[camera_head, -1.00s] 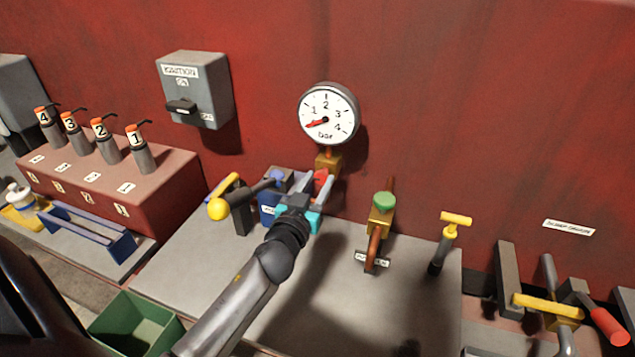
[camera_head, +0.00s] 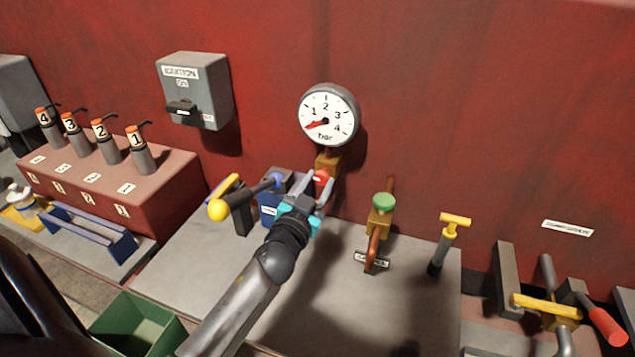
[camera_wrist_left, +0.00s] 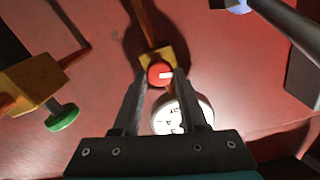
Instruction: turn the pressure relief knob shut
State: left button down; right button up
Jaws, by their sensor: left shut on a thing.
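The pressure relief knob, a small red knob (camera_head: 321,177) with a white mark, sits on a brass block (camera_head: 328,162) under the pressure gauge (camera_head: 328,116). My left gripper (camera_head: 318,184) reaches up to it and is shut on it, one finger on each side. In the left wrist view the red knob (camera_wrist_left: 159,74) with its white mark shows between the fingertips (camera_wrist_left: 160,80), and the gauge (camera_wrist_left: 184,112) is partly hidden behind the fingers. The gauge's red needle points to its low end. My right gripper is not in view.
A blue box (camera_head: 268,208) and a lever with a yellow ball (camera_head: 218,209) stand close left of my gripper. A green-topped brass valve (camera_head: 383,203) and a yellow T-handle (camera_head: 455,220) stand to the right. The grey bench top (camera_head: 330,300) is mostly clear in front.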

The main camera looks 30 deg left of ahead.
pick_arm(q)
jog(key=m, duration=0.3)
jog(key=shift+m, duration=0.4)
jog(key=m, duration=0.3)
jog(key=shift+d+m+p, duration=0.1)
jog(key=shift+m+p, duration=0.2)
jog(key=m, duration=0.3)
jog(key=shift+m, duration=0.4)
jog(key=shift+f+m, duration=0.15)
jog(key=shift+m, duration=1.75)
jog(key=shift+c, duration=2.3)
grip_release()
jog(key=shift+s, duration=0.1)
